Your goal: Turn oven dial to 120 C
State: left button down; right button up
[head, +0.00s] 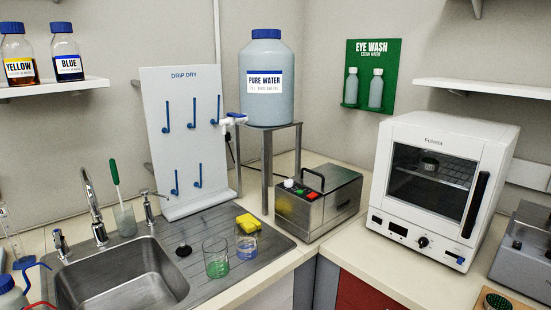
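The white oven (437,190) stands on the right counter, with a dark glass door and a black vertical handle at its right. Its dial (423,242) is a small black knob on the lower front panel, beside a small dark display (397,229). The dial's setting is too small to read. A small dark round object shows through the glass on the rack inside, and the door looks shut. Neither of my grippers is in the head view.
A metal bath with a dark lid (318,203) stands left of the oven. A grey device (526,255) stands close on its right. The sink (120,280), two glass beakers and a yellow sponge (247,222) are at the left. Bare counter (365,265) lies before the oven.

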aim_at(422, 242)
jog(key=i+l+z, duration=0.2)
jog(key=z, duration=0.2)
jog(key=i+l+z, duration=0.35)
jog(key=i+z, duration=0.15)
jog(key=z, duration=0.25)
jog(key=i+l, duration=0.05)
